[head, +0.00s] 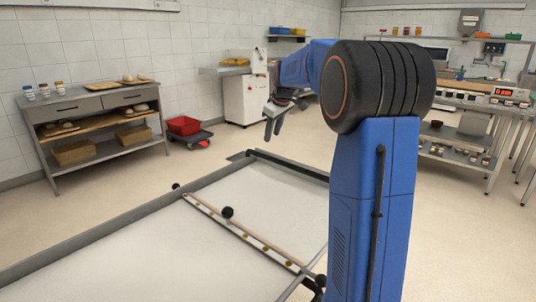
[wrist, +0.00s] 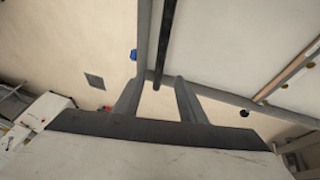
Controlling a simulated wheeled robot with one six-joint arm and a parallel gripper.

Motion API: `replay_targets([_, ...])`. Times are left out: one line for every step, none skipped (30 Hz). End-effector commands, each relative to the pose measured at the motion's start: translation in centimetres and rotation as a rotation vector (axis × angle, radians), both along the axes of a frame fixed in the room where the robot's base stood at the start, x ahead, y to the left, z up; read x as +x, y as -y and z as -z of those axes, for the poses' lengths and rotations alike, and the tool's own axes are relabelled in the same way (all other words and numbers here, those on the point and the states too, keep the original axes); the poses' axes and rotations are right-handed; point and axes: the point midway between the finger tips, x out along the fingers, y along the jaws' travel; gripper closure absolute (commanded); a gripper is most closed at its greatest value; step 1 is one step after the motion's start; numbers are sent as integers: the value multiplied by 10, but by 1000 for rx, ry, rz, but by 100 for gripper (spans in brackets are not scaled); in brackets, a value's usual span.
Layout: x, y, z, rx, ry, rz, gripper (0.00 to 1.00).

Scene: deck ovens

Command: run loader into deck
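The loader (head: 95,263) is a long white surface with grey side rails, filling the lower left of the head view. A pale strip with brass-coloured dots (head: 245,235) and a black knob (head: 228,212) cross it. A dark bar (head: 290,166) runs along its far end. My gripper (head: 272,130) is in the air beyond that end, fingers pointing down. In the wrist view, its two fingers (wrist: 157,82) are apart with nothing held between them. The loader's grey rail (wrist: 143,35) and the dark bar (wrist: 166,38) lie past the fingertips, apart from them. No oven deck is recognisable.
A steel table with bread and jars (head: 95,103) stands at the left wall. A red bin (head: 183,125) sits on a low dolly behind the loader. A white machine (head: 243,98) stands at the back. Work tables (head: 465,150) are at the right. Floor between is clear.

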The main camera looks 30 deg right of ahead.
Motion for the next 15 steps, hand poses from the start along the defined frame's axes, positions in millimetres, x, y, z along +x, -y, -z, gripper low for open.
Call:
replay_targets([4, 0, 9, 1, -3, 0, 63])
replay_targets([6, 0, 14, 1, -3, 0, 63])
replay_targets([9, 1, 20, 1, -1, 0, 63])
replay_targets([11, 1, 25, 1, -1, 0, 63])
replay_targets([13, 1, 30, 1, -3, 0, 63])
replay_targets([16, 1, 37, 1, -3, 0, 63])
replay_targets([19, 1, 42, 1, -3, 0, 63])
replay_targets([21, 2, 46, 1, -3, 0, 63])
replay_targets([24, 2, 52, 1, -3, 0, 63])
replay_targets([26, 2, 57, 1, -1, 0, 63])
replay_targets([28, 2, 62, 1, -1, 0, 63])
replay_targets([31, 2, 68, 1, -3, 0, 63])
replay_targets([33, 3, 73, 1, -2, -1, 63])
replay_targets([35, 3, 77, 1, -1, 0, 63])
replay_targets([38, 3, 83, 1, -1, 0, 63])
